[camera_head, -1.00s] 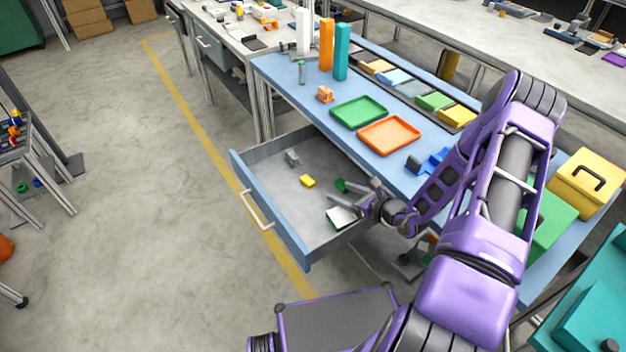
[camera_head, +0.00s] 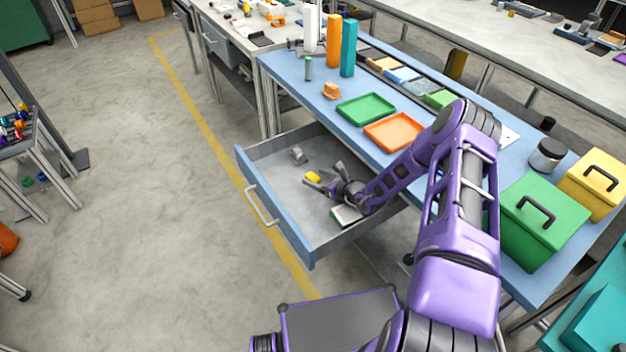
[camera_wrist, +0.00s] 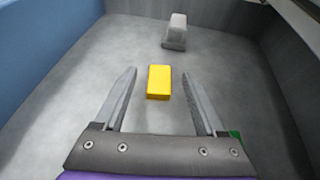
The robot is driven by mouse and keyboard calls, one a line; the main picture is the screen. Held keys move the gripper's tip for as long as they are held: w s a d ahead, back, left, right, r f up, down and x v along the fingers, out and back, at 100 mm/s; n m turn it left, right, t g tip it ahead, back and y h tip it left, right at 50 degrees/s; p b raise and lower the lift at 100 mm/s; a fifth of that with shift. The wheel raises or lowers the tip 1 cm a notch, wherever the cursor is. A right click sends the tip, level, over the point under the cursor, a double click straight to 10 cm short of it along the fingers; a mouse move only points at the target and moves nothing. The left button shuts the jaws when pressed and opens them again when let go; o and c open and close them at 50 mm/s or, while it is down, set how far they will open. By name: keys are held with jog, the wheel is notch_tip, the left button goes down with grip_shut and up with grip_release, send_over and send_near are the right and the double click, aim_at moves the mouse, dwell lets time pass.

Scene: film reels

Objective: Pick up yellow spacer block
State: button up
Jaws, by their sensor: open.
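The yellow spacer block (camera_head: 313,177) lies flat on the floor of the open drawer (camera_head: 270,200). In the wrist view the yellow block (camera_wrist: 159,82) lies just ahead of and between the fingertips, with clear space on both sides. My gripper (camera_head: 328,180) is inside the drawer, open and empty, its fingers pointing at the block. In the wrist view my gripper (camera_wrist: 159,75) shows both fingers spread apart. I cannot tell its exact height above the drawer floor.
A grey block (camera_wrist: 175,32) stands beyond the yellow one. A white-topped item (camera_head: 346,214) lies under my wrist. The drawer walls are close around. Green (camera_head: 366,109) and orange (camera_head: 394,131) trays sit on the bench above.

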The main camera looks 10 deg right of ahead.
jog(key=shift+w+a+f, duration=0.25)
jog(key=shift+w+a, duration=0.1)
jog(key=shift+w, duration=0.2)
grip_shut()
jog(key=shift+r, duration=0.1)
